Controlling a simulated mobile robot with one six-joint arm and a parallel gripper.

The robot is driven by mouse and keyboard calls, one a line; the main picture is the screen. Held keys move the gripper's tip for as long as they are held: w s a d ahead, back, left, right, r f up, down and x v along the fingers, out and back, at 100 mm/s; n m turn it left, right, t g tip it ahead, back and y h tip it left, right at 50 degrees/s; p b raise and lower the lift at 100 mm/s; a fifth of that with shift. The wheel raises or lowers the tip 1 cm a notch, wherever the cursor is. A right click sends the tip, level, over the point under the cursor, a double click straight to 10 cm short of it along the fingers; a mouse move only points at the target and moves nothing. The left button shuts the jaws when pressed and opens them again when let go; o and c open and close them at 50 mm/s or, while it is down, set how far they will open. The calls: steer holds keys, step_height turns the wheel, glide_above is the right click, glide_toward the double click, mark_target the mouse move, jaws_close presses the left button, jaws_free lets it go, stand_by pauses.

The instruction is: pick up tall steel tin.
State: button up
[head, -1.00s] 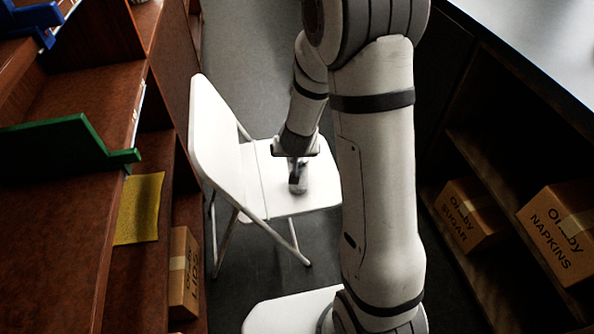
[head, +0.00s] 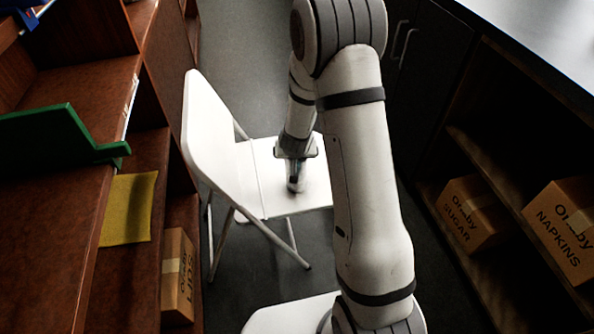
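A small grey metallic tin (head: 296,184), which looks like the tall steel tin, stands on the white folding chair's seat (head: 272,205). My gripper (head: 296,170) points down directly above it, and its fingers overlap the upper part of the tin in the head view. The gripper is small and dark here, so I cannot tell whether the fingers are open around the tin or shut on it. Most of the tin's upper part is hidden by the gripper.
The chair's backrest (head: 212,140) rises left of my gripper. Brown shelves with a green bookend (head: 55,138), a yellow cloth (head: 128,208) and a box (head: 177,275) stand left. Right, a dark cabinet holds a sugar box (head: 470,213) and a napkins box (head: 562,228).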

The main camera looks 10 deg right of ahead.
steer(key=shift+c, duration=0.4)
steer(key=c, duration=1.4)
steer(key=shift+r, duration=0.1)
steer(key=shift+c, duration=0.2)
